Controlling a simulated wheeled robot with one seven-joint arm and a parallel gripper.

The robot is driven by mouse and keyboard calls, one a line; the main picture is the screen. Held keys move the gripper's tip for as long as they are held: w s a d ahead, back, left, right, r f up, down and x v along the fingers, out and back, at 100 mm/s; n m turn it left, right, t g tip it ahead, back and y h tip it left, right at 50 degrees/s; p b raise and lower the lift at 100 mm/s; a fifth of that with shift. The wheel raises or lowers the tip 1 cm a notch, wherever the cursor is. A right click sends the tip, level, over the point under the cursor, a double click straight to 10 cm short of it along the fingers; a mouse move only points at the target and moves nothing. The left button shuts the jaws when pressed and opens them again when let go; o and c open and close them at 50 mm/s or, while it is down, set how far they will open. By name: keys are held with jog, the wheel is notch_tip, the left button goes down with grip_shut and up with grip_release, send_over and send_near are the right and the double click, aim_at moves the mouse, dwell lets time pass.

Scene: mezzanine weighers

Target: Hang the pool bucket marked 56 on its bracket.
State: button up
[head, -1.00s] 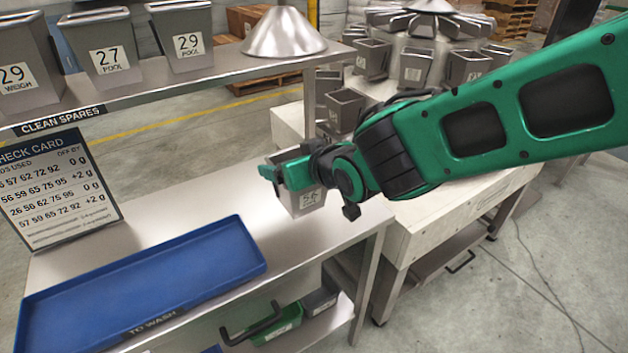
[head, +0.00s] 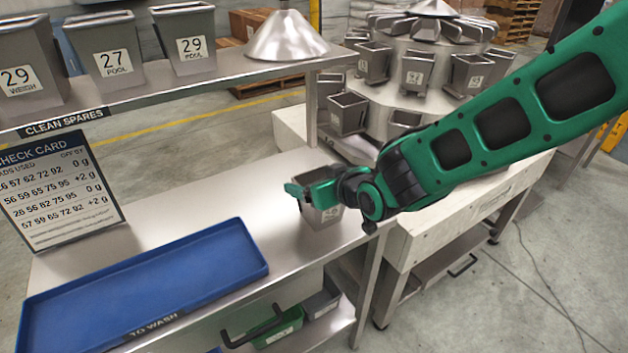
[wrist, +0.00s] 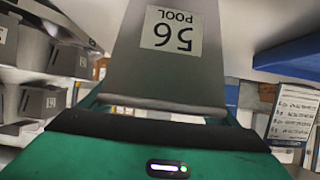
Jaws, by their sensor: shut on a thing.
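My gripper (head: 312,190) is shut on the grey pool bucket marked 56 (head: 322,216), above the right end of the steel bench. In the wrist view the bucket (wrist: 172,70) fills the middle, and its "56 POOL" label shows upside down. The round weigher (head: 385,108) stands at the back with several similar buckets around it. A bracket for bucket 56 cannot be made out.
A blue tray marked TO WASH (head: 150,283) lies on the bench (head: 215,200) at left. Spare buckets (head: 112,45) and a steel cone (head: 286,38) stand on the shelf above. A check card (head: 58,190) leans at left.

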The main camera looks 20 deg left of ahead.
jog(key=o, duration=1.4)
jog(key=shift+s+d+r, duration=0.1)
jog(key=shift+d+r, duration=0.1)
jog(key=v, duration=1.1)
jog(key=shift+s+d+r, duration=0.1)
jog(key=shift+s+d, duration=0.05)
jog(key=shift+d, duration=0.05)
